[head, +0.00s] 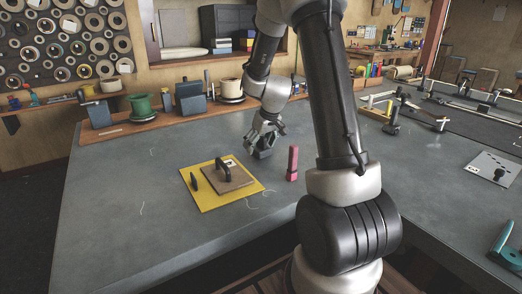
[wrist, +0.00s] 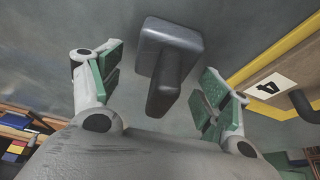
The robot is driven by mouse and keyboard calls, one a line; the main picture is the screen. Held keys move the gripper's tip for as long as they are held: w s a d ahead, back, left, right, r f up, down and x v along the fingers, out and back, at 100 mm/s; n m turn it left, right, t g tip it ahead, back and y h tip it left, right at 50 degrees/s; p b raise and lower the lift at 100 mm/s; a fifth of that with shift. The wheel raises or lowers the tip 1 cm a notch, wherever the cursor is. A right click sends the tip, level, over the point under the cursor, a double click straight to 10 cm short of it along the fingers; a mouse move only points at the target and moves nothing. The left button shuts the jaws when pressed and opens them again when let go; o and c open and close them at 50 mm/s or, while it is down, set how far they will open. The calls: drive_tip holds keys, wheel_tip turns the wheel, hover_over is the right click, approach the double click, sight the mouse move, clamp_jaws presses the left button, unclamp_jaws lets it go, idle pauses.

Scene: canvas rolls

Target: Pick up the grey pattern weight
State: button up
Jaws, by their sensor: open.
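The grey pattern weight (wrist: 183,37), a dark grey block with a bar-like grip on it, lies on the grey table in the wrist view. Its grip lies between my gripper's fingers (wrist: 163,80), with a gap on both sides. The green-padded fingers are open and hold nothing. In the head view my gripper (head: 265,133) is low over the table, right above the weight (head: 264,152), which is partly hidden by the fingers.
A yellow mat (head: 207,202) with a brown handled board (head: 232,181) and a small dark upright piece (head: 194,181) lies left of the weight. A pink upright object (head: 292,163) stands close on the right. Spools and blocks line the back shelf. The table's left front is clear.

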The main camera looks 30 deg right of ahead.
drive_tip(key=shift+w+f, duration=0.15)
drive_tip(key=shift+f, duration=0.25)
clamp_jaws()
drive_tip(key=shift+r, duration=0.1)
